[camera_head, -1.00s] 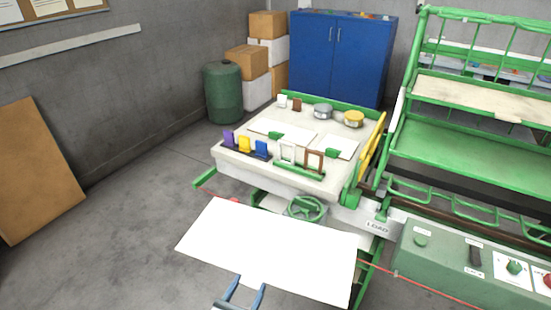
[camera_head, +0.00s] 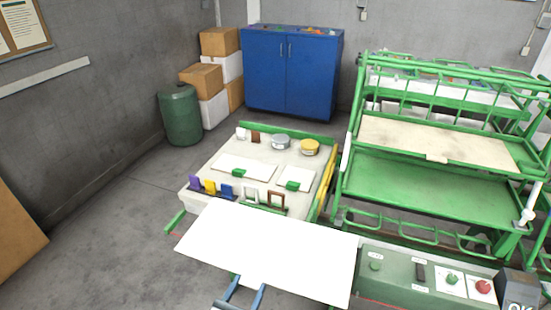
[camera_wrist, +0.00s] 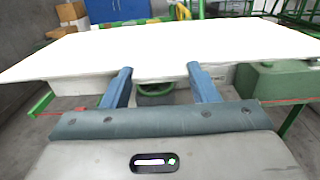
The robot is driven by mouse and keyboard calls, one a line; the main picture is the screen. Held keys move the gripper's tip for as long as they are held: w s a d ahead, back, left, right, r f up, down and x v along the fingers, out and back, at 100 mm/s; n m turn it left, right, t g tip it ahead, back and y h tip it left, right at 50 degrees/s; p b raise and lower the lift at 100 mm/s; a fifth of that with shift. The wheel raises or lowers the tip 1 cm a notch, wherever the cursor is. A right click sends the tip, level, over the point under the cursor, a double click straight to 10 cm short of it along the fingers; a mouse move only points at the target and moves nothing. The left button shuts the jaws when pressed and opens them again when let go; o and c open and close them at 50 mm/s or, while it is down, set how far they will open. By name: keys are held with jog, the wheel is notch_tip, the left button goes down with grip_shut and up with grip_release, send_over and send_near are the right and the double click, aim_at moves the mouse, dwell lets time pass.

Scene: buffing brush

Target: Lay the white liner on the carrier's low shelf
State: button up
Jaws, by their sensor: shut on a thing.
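The white liner (camera_head: 270,255) is a large flat white sheet, held roughly level in front of me. My gripper (camera_head: 247,290) is shut on its near edge. In the wrist view the two blue fingers (camera_wrist: 160,80) reach to the near edge of the liner (camera_wrist: 170,50). The carrier (camera_head: 345,165) is a green metal frame at the right. Its low shelf (camera_head: 430,190) is a bare green panel. Above it a higher shelf carries a beige sheet (camera_head: 430,142). The liner is apart from the carrier, to its left and nearer to me.
A work table (camera_head: 205,172) with small coloured frames, tins and white sheets stands behind the liner. A green control box (camera_head: 400,285) with knobs and a red button lies between me and the carrier. Green wire loops (camera_head: 400,224) run along the carrier's front.

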notch_tip(320, 180, down, 4)
jog(key=b, duration=0.4)
jog(key=shift+w+d+r, duration=0.1)
jog(key=shift+w+d, duration=0.05)
